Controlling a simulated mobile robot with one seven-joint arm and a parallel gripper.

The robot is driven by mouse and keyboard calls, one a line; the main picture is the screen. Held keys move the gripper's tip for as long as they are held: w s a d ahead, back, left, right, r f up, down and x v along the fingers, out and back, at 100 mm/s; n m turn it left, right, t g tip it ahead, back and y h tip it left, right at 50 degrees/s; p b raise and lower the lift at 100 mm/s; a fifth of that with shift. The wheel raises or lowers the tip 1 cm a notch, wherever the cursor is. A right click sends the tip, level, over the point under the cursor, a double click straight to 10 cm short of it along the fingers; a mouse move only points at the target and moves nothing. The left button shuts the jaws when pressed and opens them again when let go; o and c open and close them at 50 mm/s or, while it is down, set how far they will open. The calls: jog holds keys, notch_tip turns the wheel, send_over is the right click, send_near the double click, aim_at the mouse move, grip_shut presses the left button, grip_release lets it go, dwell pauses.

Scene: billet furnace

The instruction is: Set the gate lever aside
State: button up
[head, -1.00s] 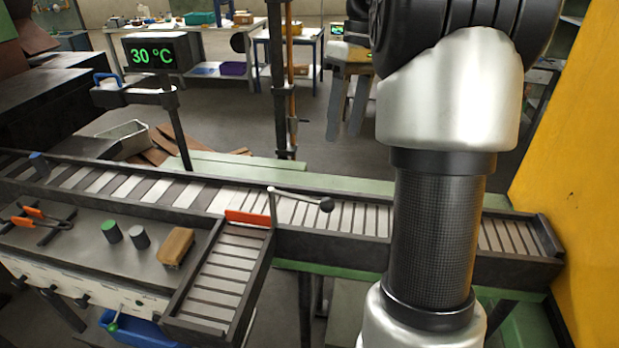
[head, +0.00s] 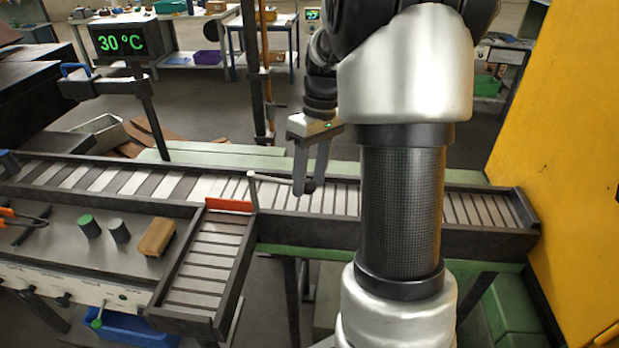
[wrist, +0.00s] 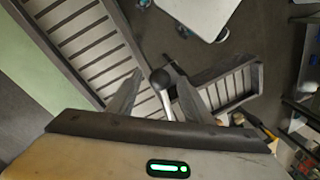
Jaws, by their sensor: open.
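The gate lever is a pale rod (head: 272,178) ending in a black ball knob (head: 309,187). It rises from a post at the end of the orange gate plate (head: 228,205), and reaches right over the roller conveyor. My gripper (head: 309,190) is open and points down at the knob end. In the wrist view the black knob (wrist: 160,78) and part of the rod (wrist: 165,103) show between the two spread fingers of my gripper (wrist: 158,82). I cannot tell whether either finger touches the knob.
The roller conveyor (head: 480,209) runs across the scene, with a side chute (head: 208,258) toward the front. A bench (head: 60,240) at left holds two small cylinders and a tan block (head: 157,238). A yellow panel (head: 565,150) bounds the right. A vertical post (head: 255,70) stands behind the conveyor.

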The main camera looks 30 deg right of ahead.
jog(key=shift+f, duration=0.15)
grip_shut()
